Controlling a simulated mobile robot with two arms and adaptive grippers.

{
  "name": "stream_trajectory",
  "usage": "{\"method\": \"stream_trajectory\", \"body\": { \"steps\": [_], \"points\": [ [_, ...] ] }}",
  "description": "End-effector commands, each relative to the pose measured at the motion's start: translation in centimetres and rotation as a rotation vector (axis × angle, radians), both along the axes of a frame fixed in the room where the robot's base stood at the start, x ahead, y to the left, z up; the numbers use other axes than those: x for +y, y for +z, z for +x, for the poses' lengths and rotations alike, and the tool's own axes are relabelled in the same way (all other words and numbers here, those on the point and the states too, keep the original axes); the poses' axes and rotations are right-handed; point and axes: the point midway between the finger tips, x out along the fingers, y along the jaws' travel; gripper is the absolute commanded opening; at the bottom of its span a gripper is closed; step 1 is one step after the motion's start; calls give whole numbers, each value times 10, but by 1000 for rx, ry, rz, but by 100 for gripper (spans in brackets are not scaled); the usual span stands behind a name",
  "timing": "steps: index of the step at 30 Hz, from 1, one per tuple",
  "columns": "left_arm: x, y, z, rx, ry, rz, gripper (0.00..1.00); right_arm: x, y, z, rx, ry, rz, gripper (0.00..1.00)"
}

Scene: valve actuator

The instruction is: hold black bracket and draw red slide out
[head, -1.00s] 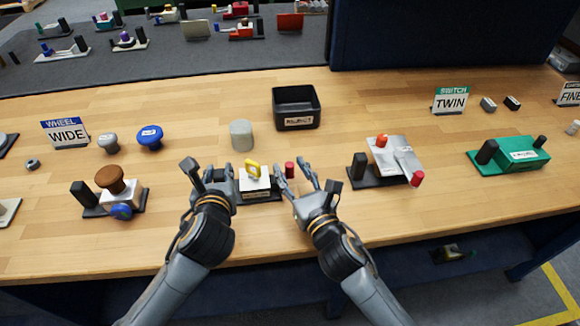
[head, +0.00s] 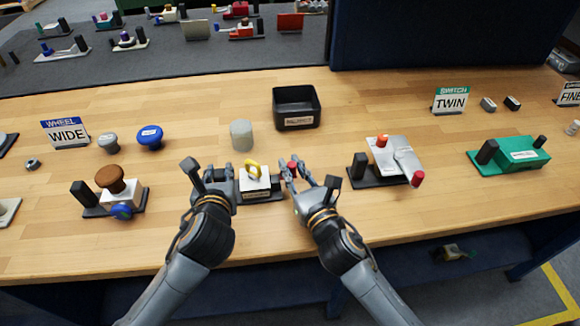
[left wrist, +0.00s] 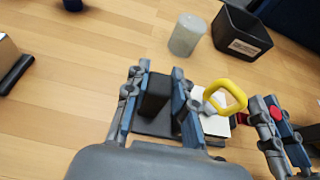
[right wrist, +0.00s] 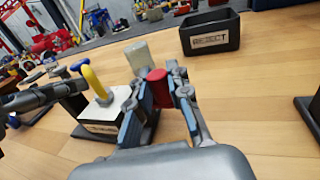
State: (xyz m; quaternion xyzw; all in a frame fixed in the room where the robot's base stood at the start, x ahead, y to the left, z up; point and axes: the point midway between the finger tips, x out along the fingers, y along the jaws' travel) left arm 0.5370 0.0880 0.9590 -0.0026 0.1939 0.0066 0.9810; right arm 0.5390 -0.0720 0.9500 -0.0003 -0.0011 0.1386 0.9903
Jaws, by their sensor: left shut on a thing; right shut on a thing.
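The device in front of me has a white block (head: 255,183) with a yellow ring handle (head: 252,169) on a dark base. My left gripper (head: 219,178) is shut on the black bracket (left wrist: 155,95), an upright post at the device's left end. My right gripper (head: 295,172) is shut on the red slide (right wrist: 158,88) at the device's right end. In the right wrist view its fingers stand on either side of the red knob. The fingers hide most of the bracket in the head view.
A black reject bin (head: 297,107) and a grey cylinder (head: 241,135) stand behind the device. A grey device with red knobs (head: 397,160) is to the right, and one with a brown knob (head: 117,190) to the left. The wood in front is clear.

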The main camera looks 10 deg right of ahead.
Motion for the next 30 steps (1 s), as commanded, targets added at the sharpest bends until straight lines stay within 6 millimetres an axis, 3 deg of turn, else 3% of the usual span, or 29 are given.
{"method": "stream_trajectory", "body": {
  "steps": [11,12,15,25,30],
  "points": [
    [3,-5,0,10,7,4,0,-10,-1,1,1,-8,-3,0],
    [3,-5,0,10,8,4,0,-10,-1,2,1,-8,-3,22],
    [3,-5,0,11,9,5,0,-10,-1,2,0,-8,-3,42],
    [3,-5,0,10,7,6,0,-8,-1,-1,0,-3,-2,43],
    [3,-5,0,10,7,6,0,-13,-2,-18,4,-3,-2,43]
  ]
}}
